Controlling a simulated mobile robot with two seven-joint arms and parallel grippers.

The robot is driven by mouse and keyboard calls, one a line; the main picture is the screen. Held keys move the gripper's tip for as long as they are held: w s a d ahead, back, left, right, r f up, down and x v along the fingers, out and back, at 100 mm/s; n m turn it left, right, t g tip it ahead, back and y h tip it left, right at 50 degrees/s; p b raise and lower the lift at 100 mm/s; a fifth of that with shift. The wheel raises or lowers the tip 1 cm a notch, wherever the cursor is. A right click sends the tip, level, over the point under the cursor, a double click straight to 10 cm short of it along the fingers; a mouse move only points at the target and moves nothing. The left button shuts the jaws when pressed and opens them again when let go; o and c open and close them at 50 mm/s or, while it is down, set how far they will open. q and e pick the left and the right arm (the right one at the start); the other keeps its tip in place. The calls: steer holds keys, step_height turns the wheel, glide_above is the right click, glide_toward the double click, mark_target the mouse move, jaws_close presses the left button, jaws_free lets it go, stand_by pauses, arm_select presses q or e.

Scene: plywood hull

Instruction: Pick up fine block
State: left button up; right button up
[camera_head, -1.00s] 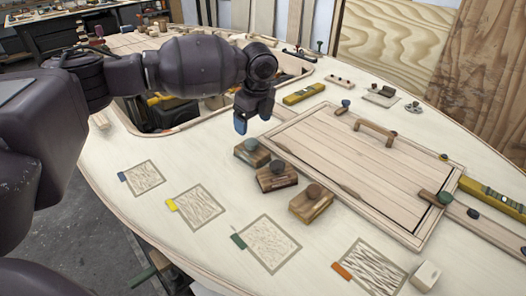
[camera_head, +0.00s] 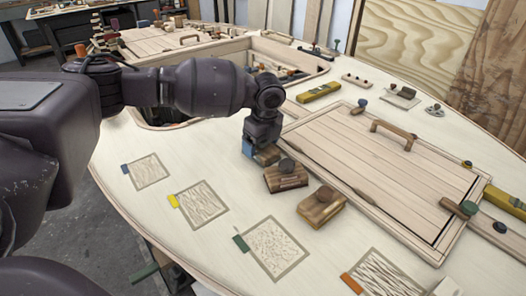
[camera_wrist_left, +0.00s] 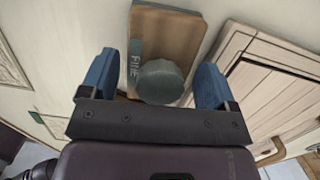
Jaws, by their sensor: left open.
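The fine block (camera_wrist_left: 165,35) is a wooden sanding block with a grey-green round knob (camera_wrist_left: 160,82) and a side strip lettered "FINE". In the head view the fine block (camera_head: 267,155) is mostly hidden behind my left gripper (camera_head: 250,150). In the left wrist view the blue fingers of my left gripper (camera_wrist_left: 157,84) are apart, one on each side of the knob, with gaps to it. Whether they are at knob height I cannot tell. My right gripper is not in view.
A framed hatch panel (camera_head: 390,165) with a handle lies to the right. Textured squares with coloured tabs, such as the yellow-tabbed one (camera_head: 203,205), lie in front.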

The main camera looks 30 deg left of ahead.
arm_select(q)
step_height(320, 180, down, 2)
steer(key=shift+a, duration=0.1)
steer(key=shift+f, duration=0.15)
steer(key=c, duration=0.8)
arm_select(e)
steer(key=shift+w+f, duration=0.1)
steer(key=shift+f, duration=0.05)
arm_select(q)
steer(key=shift+r, duration=0.25)
step_height(320, 180, up, 20)
steer(key=p, duration=0.4)
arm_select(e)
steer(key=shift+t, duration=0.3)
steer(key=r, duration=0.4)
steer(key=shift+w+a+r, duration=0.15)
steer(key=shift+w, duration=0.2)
